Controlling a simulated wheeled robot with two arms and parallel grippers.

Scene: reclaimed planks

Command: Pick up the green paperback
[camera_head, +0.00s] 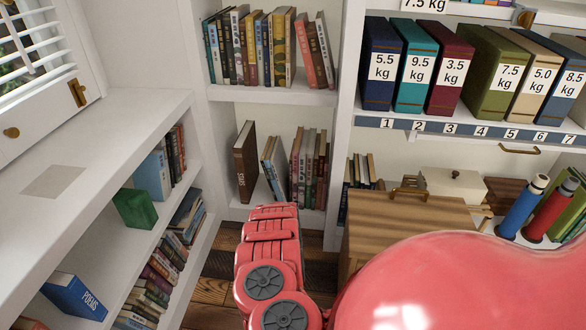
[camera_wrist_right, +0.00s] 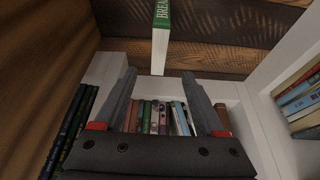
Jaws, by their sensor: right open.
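A green book with white lettering on its spine (camera_wrist_right: 161,14) shows in the right wrist view at the top centre, with its pale page side towards the camera. It appears over the wooden floor; I cannot tell what supports it. My right gripper (camera_wrist_right: 160,76) is open and empty, its two dark fingers apart, with the book beyond the fingertips and roughly in line with the gap. My left gripper is not in view.
The white left bookcase (camera_head: 62,205) holds several books, including a blue one (camera_head: 75,295). A back bookcase (camera_head: 270,95) holds upright books. A wooden cabinet (camera_head: 400,215) stands on the right. My red arm covers part of the floor (camera_head: 205,275).

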